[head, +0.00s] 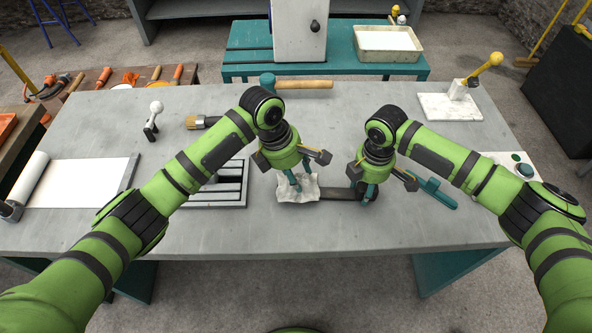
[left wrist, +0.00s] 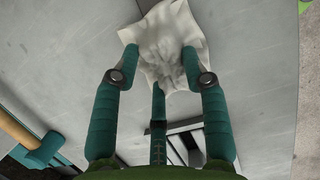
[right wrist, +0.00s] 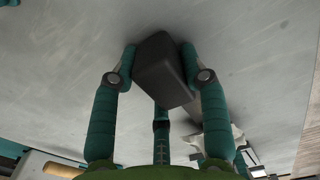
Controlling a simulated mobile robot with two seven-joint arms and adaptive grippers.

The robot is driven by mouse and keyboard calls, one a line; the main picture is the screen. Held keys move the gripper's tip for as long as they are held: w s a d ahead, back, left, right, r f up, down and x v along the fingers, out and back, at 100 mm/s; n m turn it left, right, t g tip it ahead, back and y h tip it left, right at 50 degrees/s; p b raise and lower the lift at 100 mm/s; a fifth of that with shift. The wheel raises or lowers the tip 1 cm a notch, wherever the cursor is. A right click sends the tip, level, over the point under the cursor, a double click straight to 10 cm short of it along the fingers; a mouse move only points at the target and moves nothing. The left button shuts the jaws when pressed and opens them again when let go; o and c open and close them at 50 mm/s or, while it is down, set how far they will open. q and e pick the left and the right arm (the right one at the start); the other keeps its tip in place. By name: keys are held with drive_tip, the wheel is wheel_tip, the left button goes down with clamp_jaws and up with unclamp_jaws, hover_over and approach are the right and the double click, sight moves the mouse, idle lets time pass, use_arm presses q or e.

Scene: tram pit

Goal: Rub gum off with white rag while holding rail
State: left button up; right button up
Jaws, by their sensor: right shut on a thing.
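The white rag (head: 298,189) lies crumpled on the grey bench, left of the dark rail (head: 336,194). My left gripper (head: 292,180) is over the rag, fingers pointing down. In the left wrist view the rag (left wrist: 168,40) shows between and beyond its spread fingertips, so it looks open. Whether the fingers touch the cloth I cannot tell. My right gripper (head: 363,190) is shut on the right end of the rail; its dark block end (right wrist: 160,70) sits between the fingers in the right wrist view. I see no gum.
A slotted grey tray (head: 215,195) lies left of the rag, and a teal tool (head: 433,192) right of my right gripper. A brush (head: 200,122), a mallet (head: 300,84) and a white paper roll (head: 33,178) are farther off. The bench front is clear.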

use_arm(q)
drive_tip(key=c, duration=0.6)
drive_tip(key=shift+f, duration=0.65)
drive_tip(key=shift+d, duration=0.15)
drive_tip(key=shift+s+d, duration=0.2)
drive_tip(key=shift+d, duration=3.9)
drive_tip(key=shift+w+a, duration=0.2)
drive_tip(key=shift+a, duration=4.05)
